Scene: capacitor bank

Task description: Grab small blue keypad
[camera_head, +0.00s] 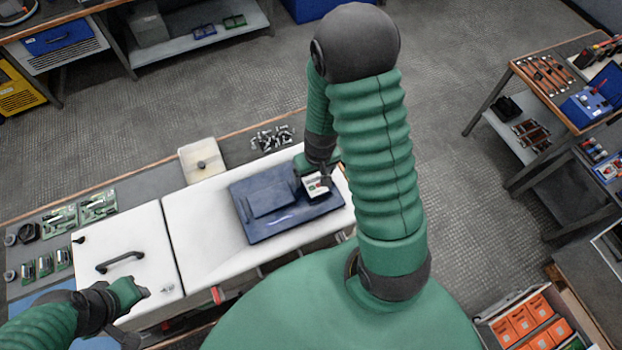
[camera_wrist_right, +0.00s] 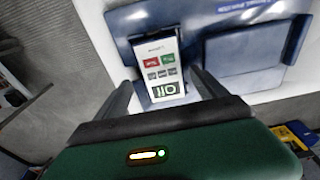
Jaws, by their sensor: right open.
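A small keypad (camera_head: 315,186) sits at the right part of the blue panel (camera_head: 262,222) on the white cabinet top. In the right wrist view the keypad (camera_wrist_right: 158,66) shows a pale face with a red button, a green button, small dark keys and a green patch. Its face looks white or grey rather than blue. My right gripper (camera_head: 319,182) is over the keypad. In the wrist view its open fingers (camera_wrist_right: 162,80) stand on both sides of the keypad's lower part; contact is not clear. My left gripper (camera_head: 140,293) is over the white cabinet door, its jaws unclear.
A white door with a black handle (camera_head: 121,261) lies left of the panel. A pale box (camera_head: 202,160) and loose metal parts (camera_head: 272,138) are behind it. Green circuit boards (camera_head: 62,219) lie at the left. A tool table (camera_head: 545,75) stands at the right, across open floor.

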